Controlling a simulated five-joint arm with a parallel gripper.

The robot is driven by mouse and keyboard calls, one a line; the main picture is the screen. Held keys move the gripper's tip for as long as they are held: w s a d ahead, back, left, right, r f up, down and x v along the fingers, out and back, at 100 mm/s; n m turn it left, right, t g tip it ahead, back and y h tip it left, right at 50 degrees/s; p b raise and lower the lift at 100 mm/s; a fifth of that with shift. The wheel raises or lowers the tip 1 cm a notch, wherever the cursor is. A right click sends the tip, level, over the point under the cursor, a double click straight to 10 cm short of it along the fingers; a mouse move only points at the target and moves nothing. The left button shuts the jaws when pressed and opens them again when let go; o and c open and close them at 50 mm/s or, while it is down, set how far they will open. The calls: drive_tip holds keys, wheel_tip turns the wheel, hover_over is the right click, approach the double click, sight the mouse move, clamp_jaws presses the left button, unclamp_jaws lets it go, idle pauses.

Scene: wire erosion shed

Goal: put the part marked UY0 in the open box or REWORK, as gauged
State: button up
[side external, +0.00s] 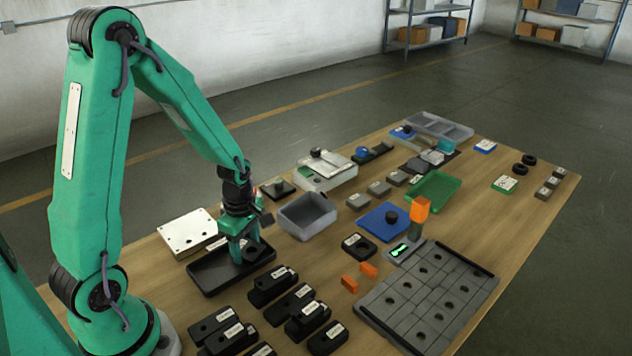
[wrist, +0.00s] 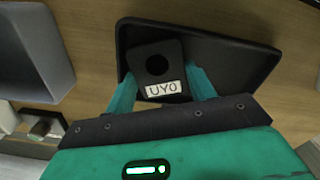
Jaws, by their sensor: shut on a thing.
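The part marked UY0 (wrist: 157,66) is a dark block with a round hole and a white label. My gripper (wrist: 160,88) is shut on it, one teal finger at each side. In the side external view my gripper (side external: 243,250) points down over the black tray (side external: 212,278), with the dark part (side external: 254,247) between its fingers. I cannot tell whether the part touches the tray floor. A grey open box (side external: 307,216) stands just right of the tray, empty as far as I see. No REWORK marking is readable.
Several black labelled blocks (side external: 293,298) lie in front of the tray. A small device with a green display (side external: 399,251) sits by a grey slotted plate (side external: 430,297). A green tray (side external: 434,189) and blue plate (side external: 384,222) lie further back. A white plate (side external: 188,232) is left.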

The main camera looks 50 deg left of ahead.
sight(247, 248)
drive_tip(key=shift+f, duration=0.1)
drive_tip(key=o, duration=1.1)
drive_tip(key=shift+c, duration=0.2)
wheel_tip(247, 248, up, 12)
drive_tip(key=shift+r, duration=0.2)
idle(0.5)
